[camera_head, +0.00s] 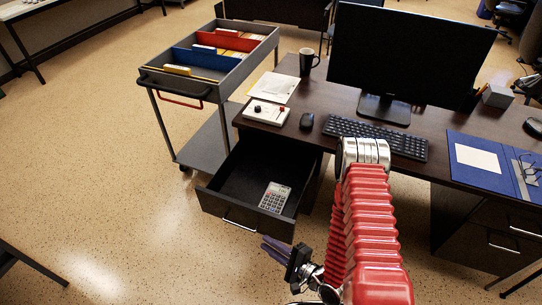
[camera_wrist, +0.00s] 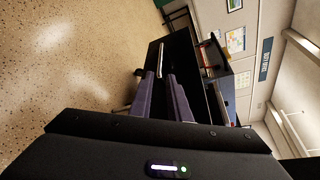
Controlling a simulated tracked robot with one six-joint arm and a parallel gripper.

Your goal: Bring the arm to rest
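My red-sleeved arm reaches up over the desk edge and bends back down. My gripper (camera_head: 268,247) hangs low in front of the open drawer, just below its front panel. Its two purple fingers also show in the wrist view (camera_wrist: 161,84). They stand a little apart with nothing held between them. The drawer (camera_head: 232,208) is pulled out and holds a grey calculator (camera_head: 275,197).
A grey file trolley (camera_head: 205,150) stands left of the drawer. Speckled floor (camera_head: 110,190) at the left is clear.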

